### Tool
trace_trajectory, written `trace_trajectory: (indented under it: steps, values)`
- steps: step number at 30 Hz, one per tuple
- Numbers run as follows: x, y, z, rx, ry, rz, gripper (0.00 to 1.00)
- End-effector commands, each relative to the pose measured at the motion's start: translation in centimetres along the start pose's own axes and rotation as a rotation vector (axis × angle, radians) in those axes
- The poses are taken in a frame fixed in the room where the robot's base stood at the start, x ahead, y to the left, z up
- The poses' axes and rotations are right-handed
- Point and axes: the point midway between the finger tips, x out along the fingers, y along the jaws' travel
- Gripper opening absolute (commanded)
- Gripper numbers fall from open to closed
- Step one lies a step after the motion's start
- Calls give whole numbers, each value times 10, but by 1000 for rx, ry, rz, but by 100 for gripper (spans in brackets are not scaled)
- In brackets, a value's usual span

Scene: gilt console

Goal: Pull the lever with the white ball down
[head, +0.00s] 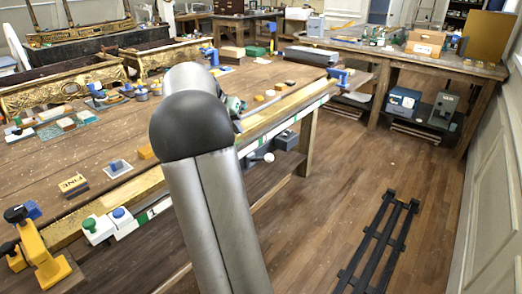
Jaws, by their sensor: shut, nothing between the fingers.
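A small white ball (268,157) shows just right of my arm, below the table's front edge. It appears to sit on the end of a short lever, whose other end runs toward my arm and is partly hidden. A grey box-like unit (286,139) hangs under the edge close to it. My grey arm with its dark rounded joint rises through the middle of the view. My gripper cannot be made out and is probably hidden behind the arm, so its distance from the lever cannot be seen.
Green and blue buttons on white boxes (122,220) sit on the front edge, left of my arm. A yellow clamp (38,252) stands at the near left corner. The wooden table (120,165) bears blocks and tools. A black rack (375,240) lies on the otherwise clear floor.

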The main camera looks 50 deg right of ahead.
Motion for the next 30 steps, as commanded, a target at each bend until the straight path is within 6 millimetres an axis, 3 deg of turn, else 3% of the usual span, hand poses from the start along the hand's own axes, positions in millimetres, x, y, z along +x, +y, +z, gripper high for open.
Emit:
trace_trajectory:
  steps: [8,21,30]
  values:
    - [12,0,1,-2,-3,1,0]
    - [100,0,1,-2,-4,1,0]
    - [131,17,2,-2,-2,-2,0]
